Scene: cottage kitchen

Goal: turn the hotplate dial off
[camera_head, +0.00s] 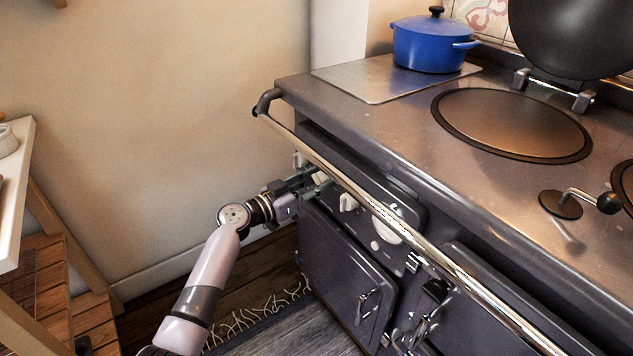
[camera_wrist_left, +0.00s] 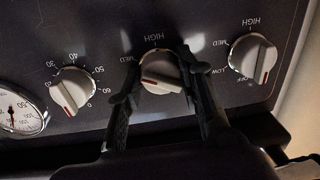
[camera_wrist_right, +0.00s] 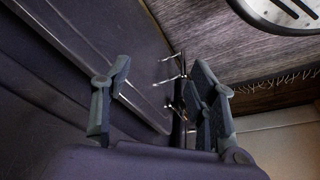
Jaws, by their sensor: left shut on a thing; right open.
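The dial panel is on the stove front, under the rail. My left gripper (camera_head: 306,184) is shut on a cream dial (camera_wrist_left: 160,72), the middle of three in the left wrist view, with one finger on each side. My right gripper (camera_wrist_right: 160,82) is open and empty in the right wrist view.
A numbered dial (camera_wrist_left: 72,91) and a round gauge (camera_wrist_left: 20,108) sit to the left in the left wrist view. A metal rail (camera_head: 390,215) runs along the stove front above my left gripper. A blue pot (camera_head: 428,44) stands on the stove top. A wooden table (camera_head: 22,190) is at the left.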

